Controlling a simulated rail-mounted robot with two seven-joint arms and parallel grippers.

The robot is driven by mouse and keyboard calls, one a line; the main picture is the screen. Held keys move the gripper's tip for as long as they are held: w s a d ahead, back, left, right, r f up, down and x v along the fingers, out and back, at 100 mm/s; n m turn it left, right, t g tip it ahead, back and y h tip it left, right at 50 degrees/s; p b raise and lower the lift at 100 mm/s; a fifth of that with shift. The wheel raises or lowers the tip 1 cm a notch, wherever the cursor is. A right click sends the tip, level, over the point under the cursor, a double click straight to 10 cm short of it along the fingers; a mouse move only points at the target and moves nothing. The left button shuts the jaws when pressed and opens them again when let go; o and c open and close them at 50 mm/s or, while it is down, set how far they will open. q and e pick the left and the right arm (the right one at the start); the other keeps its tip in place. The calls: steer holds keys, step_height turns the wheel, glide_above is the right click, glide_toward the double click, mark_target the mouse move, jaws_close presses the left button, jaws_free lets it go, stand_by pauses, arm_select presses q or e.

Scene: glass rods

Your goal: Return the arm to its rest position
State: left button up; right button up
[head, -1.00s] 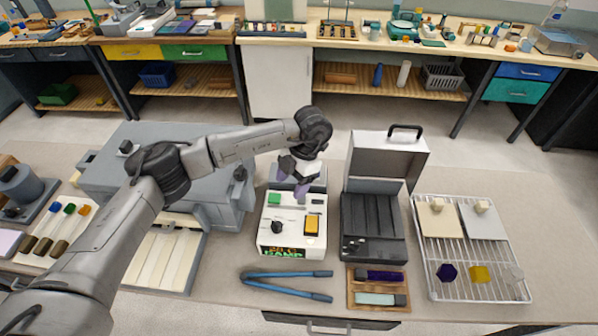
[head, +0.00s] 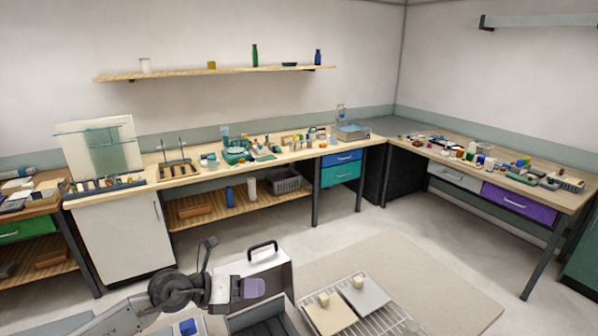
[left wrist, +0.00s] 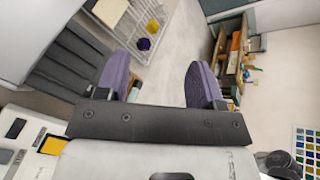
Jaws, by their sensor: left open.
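My left arm comes in at the bottom of the head view, and its gripper (head: 255,288) is in front of the open black-lined case (head: 262,316). In the left wrist view the two purple finger pads of my left gripper (left wrist: 158,80) stand wide apart with nothing between them. The floor shows through the gap. My right arm and gripper are not in view.
A wall counter (head: 205,180) runs along the back. Open floor (head: 330,225) lies between.

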arm_select(q)
step_height(320, 180, up, 19)
steer(key=d+n+t+h, duration=0.1)
steer(key=n+t+h, duration=0.4)
steer(key=t, duration=0.5)
steer(key=s+a+r+n+t+y, duration=0.2)
steer(key=a+r+n+t+y, duration=0.15)
steer(key=n+y, duration=0.45)
steer(key=s+a+r+n+t+y, duration=0.25)
steer(key=n+t+y, duration=0.3)
steer(key=n, duration=0.55)
steer(key=s+a+f+n+g+y, duration=0.15)
steer(key=s+f+n+g, duration=0.35)
steer(key=f, duration=0.6)
steer(key=s+a+f+n+g, duration=0.2)
steer(key=s+f+n+g, duration=0.15)
steer(key=s+f, duration=0.5)
steer(key=s+a+f+n+g+y, duration=0.1)
steer(key=s+f+n+g, duration=0.4)
steer(key=f, duration=0.7)
steer(key=s+f+g, duration=0.8)
steer(key=s+f, duration=1.2)
step_height(320, 180, up, 16)
steer(key=p, duration=1.6)
steer(key=shift+s+a, duration=0.2)
steer(key=shift+a, duration=0.2)
